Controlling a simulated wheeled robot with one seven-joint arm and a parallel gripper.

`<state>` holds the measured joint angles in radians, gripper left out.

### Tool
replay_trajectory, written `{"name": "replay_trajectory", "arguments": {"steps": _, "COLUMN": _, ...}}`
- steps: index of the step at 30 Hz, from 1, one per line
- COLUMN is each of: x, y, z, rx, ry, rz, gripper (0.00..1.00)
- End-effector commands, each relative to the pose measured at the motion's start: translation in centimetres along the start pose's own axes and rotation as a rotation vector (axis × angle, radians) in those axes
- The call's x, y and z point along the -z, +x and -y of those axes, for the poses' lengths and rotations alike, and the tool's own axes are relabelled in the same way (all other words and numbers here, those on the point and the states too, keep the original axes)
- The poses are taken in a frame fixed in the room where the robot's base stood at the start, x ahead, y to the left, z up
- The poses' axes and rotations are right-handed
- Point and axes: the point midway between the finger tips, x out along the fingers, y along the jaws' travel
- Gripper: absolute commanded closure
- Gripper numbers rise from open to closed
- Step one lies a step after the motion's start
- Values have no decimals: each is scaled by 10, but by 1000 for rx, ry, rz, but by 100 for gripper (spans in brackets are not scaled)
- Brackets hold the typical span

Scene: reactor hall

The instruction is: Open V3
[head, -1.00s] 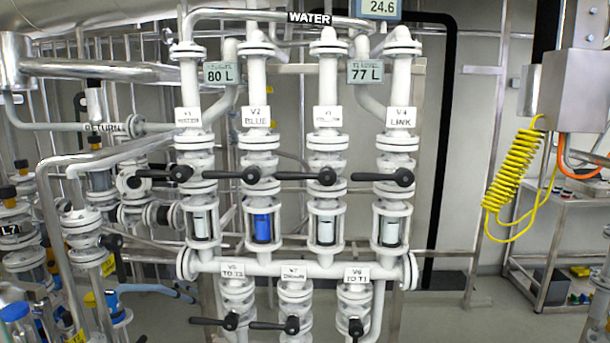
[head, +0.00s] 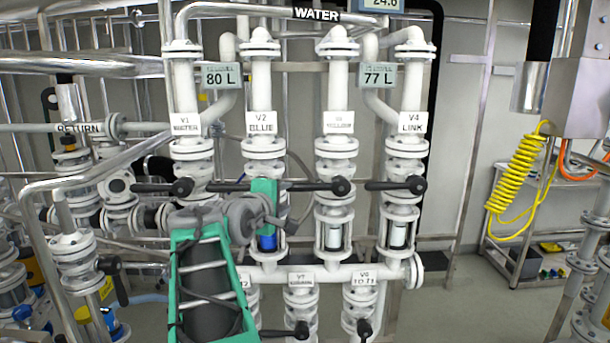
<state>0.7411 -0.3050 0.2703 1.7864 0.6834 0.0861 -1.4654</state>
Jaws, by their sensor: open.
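The V3 valve, labelled yellow (head: 338,122), stands in the third column from the left. Its black lever (head: 310,187) lies level, pointing left from its round hub (head: 340,186) across the pipe. The sight glass (head: 334,236) below shows whitish content. My green and grey arm rises from the lower left. My gripper (head: 264,202) is open and appears in front of the V2 column, left of the V3 lever's end. It seems empty. The fingertips are hard to make out, and I cannot tell how far the gripper is from the lever. The gripper hides the V2 hub.
V1's lever (head: 155,187), V2's lever (head: 228,187) and V4's lever (head: 384,186) also lie level, close to V3's. A horizontal manifold (head: 385,273) and lower valves stand below. A yellow coiled hose (head: 515,172) hangs right. Floor at the lower right is open.

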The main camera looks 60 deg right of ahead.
Motion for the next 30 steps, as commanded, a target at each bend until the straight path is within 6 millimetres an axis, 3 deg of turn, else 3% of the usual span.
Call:
{"name": "replay_trajectory", "arguments": {"steps": 3, "x": -22, "y": 8, "z": -18, "rx": -41, "ry": -50, "rz": 57, "gripper": 58}}
{"name": "replay_trajectory", "arguments": {"steps": 8, "x": -25, "y": 17, "z": -20, "rx": -42, "ry": -57, "rz": 64, "gripper": 58}}
{"name": "replay_trajectory", "arguments": {"steps": 19, "x": -28, "y": 80, "z": -24, "rx": -42, "ry": -54, "rz": 61, "gripper": 58}}
{"name": "replay_trajectory", "arguments": {"steps": 28, "x": -27, "y": 86, "z": -21, "rx": -42, "ry": -53, "rz": 58, "gripper": 58}}
{"name": "replay_trajectory", "arguments": {"steps": 30, "x": -27, "y": 86, "z": -21, "rx": -42, "ry": -53, "rz": 58, "gripper": 62}}
